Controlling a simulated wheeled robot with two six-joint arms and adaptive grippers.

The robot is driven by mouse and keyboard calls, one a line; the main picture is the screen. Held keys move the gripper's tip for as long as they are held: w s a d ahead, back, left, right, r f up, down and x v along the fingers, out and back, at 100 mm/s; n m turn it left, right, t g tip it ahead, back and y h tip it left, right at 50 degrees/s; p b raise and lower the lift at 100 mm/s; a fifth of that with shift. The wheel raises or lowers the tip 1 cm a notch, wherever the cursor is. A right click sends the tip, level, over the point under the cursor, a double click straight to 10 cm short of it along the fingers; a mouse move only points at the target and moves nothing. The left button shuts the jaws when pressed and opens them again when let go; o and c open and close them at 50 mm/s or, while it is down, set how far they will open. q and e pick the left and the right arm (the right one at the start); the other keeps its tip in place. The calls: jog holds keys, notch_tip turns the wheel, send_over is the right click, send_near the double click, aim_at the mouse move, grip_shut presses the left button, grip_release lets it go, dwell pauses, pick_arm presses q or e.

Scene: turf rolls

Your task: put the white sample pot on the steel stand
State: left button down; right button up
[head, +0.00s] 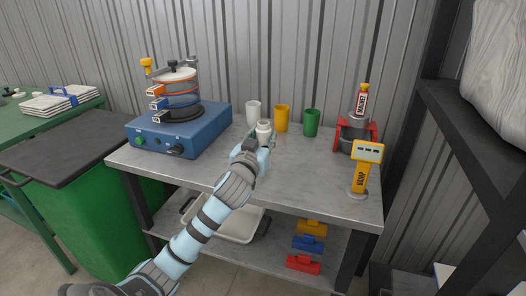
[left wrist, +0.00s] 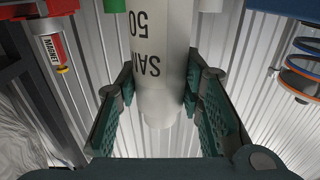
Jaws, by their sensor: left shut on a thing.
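The white sample pot (head: 264,128) is a small pale cylinder near the middle of the head view. In the left wrist view the pot (left wrist: 160,60) fills the space between the fingers, with dark letters "SAN" and "50" upside down in the picture. My left gripper (head: 258,142) is shut around its sides. The pot looks upright over the grey steel-topped stand (head: 300,175); I cannot tell whether its base touches the top. The fingers hide part of it. My right gripper is not in view.
White (head: 253,110), yellow (head: 282,118) and green (head: 312,122) cups stand behind the pot. A blue sieve shaker (head: 180,130) is at left. A red-and-black holder (head: 352,138) and yellow meter (head: 366,165) are at right. The front top right of the gripper is clear.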

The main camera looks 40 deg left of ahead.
pick_arm(q)
notch_tip(320, 180, down, 2)
jog(key=shift+f+b, duration=0.15)
jog(key=shift+b, duration=0.15)
jog(key=shift+f, duration=0.15)
jog(key=c, duration=1.1)
grip_release()
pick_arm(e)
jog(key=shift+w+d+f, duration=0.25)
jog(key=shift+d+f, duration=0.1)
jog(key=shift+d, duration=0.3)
